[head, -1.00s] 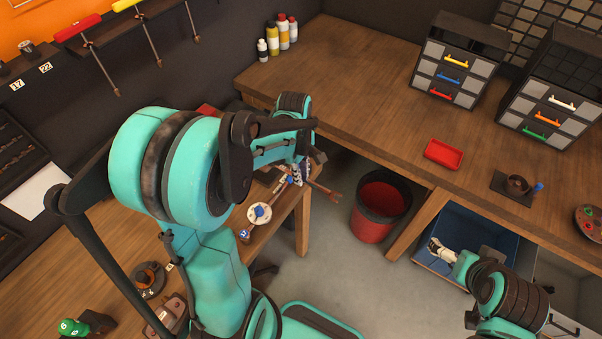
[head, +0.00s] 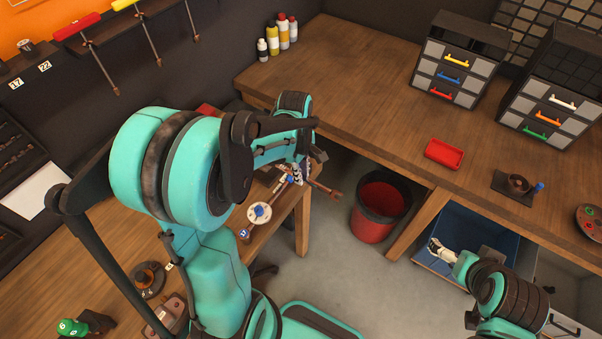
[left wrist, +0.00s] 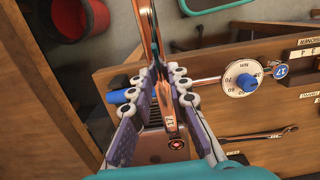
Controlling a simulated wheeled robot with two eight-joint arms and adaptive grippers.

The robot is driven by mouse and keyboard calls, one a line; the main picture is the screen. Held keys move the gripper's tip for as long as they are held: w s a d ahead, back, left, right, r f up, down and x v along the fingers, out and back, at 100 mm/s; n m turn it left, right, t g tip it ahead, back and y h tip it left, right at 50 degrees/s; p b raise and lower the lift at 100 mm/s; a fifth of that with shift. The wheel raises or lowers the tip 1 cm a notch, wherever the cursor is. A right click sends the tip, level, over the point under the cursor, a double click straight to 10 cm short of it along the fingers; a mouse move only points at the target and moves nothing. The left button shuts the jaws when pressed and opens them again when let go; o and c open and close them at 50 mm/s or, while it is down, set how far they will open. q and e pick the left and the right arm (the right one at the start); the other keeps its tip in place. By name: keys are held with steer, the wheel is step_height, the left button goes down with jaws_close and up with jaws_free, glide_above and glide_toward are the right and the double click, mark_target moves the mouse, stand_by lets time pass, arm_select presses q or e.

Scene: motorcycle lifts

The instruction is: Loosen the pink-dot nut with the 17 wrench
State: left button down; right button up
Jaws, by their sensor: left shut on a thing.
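My left gripper (left wrist: 162,100) is shut on a copper-coloured wrench (left wrist: 168,108) with a label that looks like 17. The wrench runs between the pads and out past the top of the left wrist view. A small dark ring with a pink-red centre (left wrist: 177,144) shows at its lower end; I cannot tell whether this is the pink-dot nut. In the head view the left gripper (head: 303,172) is partly hidden by my arm, and one wrench end (head: 328,191) sticks out over the bench edge.
A tool with a white dial (left wrist: 242,80) and a blue 17 tag lies on the bench, beside another wrench (left wrist: 262,135). A red bin (head: 378,208) stands on the floor between benches. A red tray (head: 444,153) and drawer units (head: 455,70) occupy the back bench.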

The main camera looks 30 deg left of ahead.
arm_select(q)
steer(key=shift+w+a+n+b, duration=0.1)
steer(key=shift+w+n+b, duration=0.2)
steer(key=shift+w+n, duration=1.2)
steer(key=shift+w, duration=0.1)
steer(key=shift+w, duration=0.1)
steer(key=w+n, duration=0.1)
steer(key=w+a+n, duration=0.1)
steer(key=w, duration=0.1)
steer(key=shift+n+b, duration=0.3)
steer(key=shift+b, duration=0.05)
steer(key=shift+w, duration=0.1)
steer(key=shift+w+a+f+n+b, duration=0.15)
steer(key=shift+w+a+n, duration=0.25)
steer(key=shift+w+n, duration=0.3)
steer(key=shift+w+a+r+n+b, duration=0.15)
steer(key=shift+w+a+n, duration=0.25)
steer(key=shift+w+n, duration=0.25)
steer(key=shift+w+a+f, duration=0.1)
